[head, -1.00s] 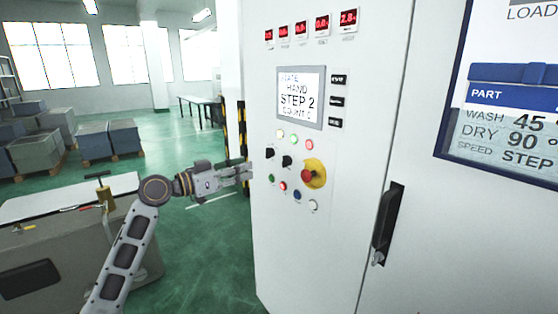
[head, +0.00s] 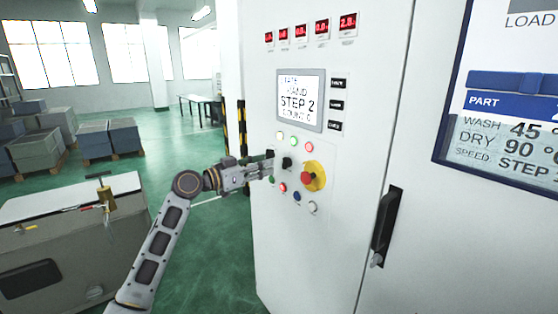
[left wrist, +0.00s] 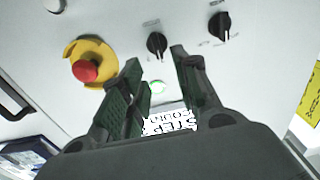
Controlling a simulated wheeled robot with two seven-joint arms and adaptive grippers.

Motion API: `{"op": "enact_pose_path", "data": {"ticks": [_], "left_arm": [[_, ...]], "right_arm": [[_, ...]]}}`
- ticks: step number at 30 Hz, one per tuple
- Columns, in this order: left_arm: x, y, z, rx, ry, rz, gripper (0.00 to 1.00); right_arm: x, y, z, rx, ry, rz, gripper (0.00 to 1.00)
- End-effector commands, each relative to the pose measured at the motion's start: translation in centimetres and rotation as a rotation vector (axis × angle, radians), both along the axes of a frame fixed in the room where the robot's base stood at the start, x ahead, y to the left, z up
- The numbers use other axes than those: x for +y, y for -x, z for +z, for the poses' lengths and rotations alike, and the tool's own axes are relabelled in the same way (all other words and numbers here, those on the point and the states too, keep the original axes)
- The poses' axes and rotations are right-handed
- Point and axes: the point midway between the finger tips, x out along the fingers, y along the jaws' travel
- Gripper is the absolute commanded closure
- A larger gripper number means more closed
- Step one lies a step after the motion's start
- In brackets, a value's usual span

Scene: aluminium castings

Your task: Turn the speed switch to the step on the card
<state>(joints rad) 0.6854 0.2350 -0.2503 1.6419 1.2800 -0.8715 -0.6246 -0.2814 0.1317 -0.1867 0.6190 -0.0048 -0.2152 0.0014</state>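Two black rotary switches sit on the white cabinet's panel: a right one (head: 287,162) and a left one (head: 270,154). The labels are too small to read, so I cannot tell which is for speed. My left gripper (head: 271,168) is at the panel, open and empty. In the left wrist view its fingertips (left wrist: 156,57) point towards the switch nearer the emergency stop (left wrist: 157,43), which shows between them, apparently untouched. The screen (head: 300,97) reads HAND, STEP 2. The card (head: 500,143) reads SPEED STEP, its number cut off at the edge. My right gripper is out of view.
A red emergency stop on a yellow base (head: 312,176) is close right of the switches. Coloured lamps and buttons surround them. A black door handle (head: 385,225) stands out further right.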

Motion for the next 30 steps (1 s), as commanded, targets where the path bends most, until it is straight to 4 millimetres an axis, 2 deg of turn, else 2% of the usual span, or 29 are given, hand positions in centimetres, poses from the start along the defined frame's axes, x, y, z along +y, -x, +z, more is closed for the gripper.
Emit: {"op": "enact_pose_path", "data": {"ticks": [3,15,23,30], "left_arm": [[-1.3,-0.9,0.2,-0.001,-0.001,-0.001,0.69],[-4.6,-3.2,0.1,0.0,0.0,-0.002,0.69],[-5.4,-3.9,0.0,0.0,-0.001,0.0,0.69],[-5.4,-3.9,0.0,0.0,-0.001,0.0,0.69]], "right_arm": [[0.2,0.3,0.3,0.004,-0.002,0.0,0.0],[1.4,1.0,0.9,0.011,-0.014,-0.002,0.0],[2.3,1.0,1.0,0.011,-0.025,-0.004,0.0],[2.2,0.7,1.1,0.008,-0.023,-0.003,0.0]]}}
